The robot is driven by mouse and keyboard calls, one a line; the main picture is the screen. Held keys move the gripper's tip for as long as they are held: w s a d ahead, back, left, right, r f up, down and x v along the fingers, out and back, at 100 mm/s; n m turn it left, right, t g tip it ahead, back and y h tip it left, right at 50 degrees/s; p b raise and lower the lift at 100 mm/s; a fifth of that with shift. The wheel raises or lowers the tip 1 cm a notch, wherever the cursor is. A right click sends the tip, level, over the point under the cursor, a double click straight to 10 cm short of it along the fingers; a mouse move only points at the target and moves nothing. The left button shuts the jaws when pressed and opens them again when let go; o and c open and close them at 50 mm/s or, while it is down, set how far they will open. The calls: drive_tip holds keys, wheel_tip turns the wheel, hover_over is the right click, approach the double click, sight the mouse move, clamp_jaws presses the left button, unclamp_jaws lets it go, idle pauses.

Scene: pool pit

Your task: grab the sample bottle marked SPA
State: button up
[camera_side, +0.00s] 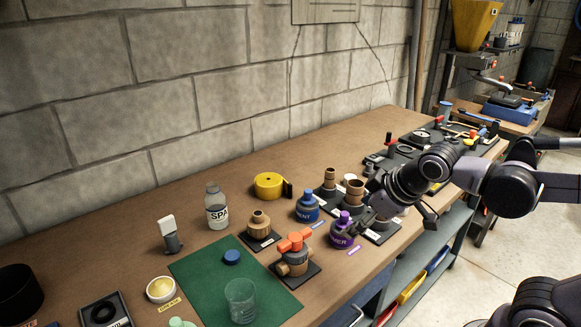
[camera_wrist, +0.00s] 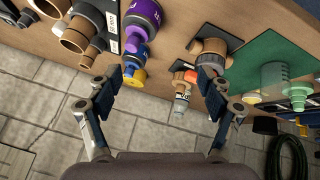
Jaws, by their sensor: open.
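The sample bottle marked SPA (camera_side: 216,207) stands upright on the bench near the wall, clear with a grey cap and white label. My gripper (camera_side: 368,208) is well to its right, over the purple bottle, and holds nothing. In the wrist view my gripper (camera_wrist: 168,76) has its two fingers spread apart. What looks like the SPA bottle (camera_wrist: 182,98) shows beyond and between the fingers, small, its label hard to read there.
Yellow tape (camera_side: 268,185) lies behind. A green mat (camera_side: 205,270) bears a beaker (camera_side: 241,300). A small white-topped item (camera_side: 169,235) stands left of the bottle.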

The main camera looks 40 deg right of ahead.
sight(216, 209)
drive_tip(key=w+a+n+t+h, duration=0.1)
drive_tip(key=w+a+n, duration=0.3)
drive_tip(key=w+n, duration=0.2)
drive_tip(key=w+a+f+n+t+h, duration=0.1)
drive_tip(key=w+a+n, duration=0.3)
drive_tip(key=w+n, duration=0.3)
drive_tip(key=w+a+f+n+h, duration=0.1)
drive_tip(key=w+a+n, duration=0.3)
drive_tip(key=w+n, duration=0.3)
drive_tip(key=shift+w+a+t+h, duration=0.15)
drive_tip(key=shift+w+t+h, duration=0.25)
drive_tip(key=shift+w, duration=0.25)
drive_tip(key=w+a+f+n, duration=0.1)
drive_tip(key=a+n, duration=0.1)
drive_tip(key=w+a+f+n+t, duration=0.1)
drive_tip(key=a+n, duration=0.2)
drive_tip(key=w+a+f+n+t, duration=0.1)
drive_tip(key=a+f+n, duration=0.1)
drive_tip(key=a, duration=0.1)
drive_tip(key=shift+w+f+h, duration=0.1)
drive_tip(key=shift+w+h, duration=0.2)
drive_tip(key=shift+w, duration=0.1)
drive_tip(key=shift+w+f+n+t, duration=0.15)
drive_tip(key=shift+n+t, duration=0.15)
drive_tip(key=x, duration=0.5)
drive_tip(key=shift+d+x, duration=0.15)
drive_tip(key=shift+x, duration=1.2)
drive_tip(key=shift+d+x, duration=0.1)
drive_tip(key=shift+x, duration=1.25)
drive_tip(key=c, duration=1.4)
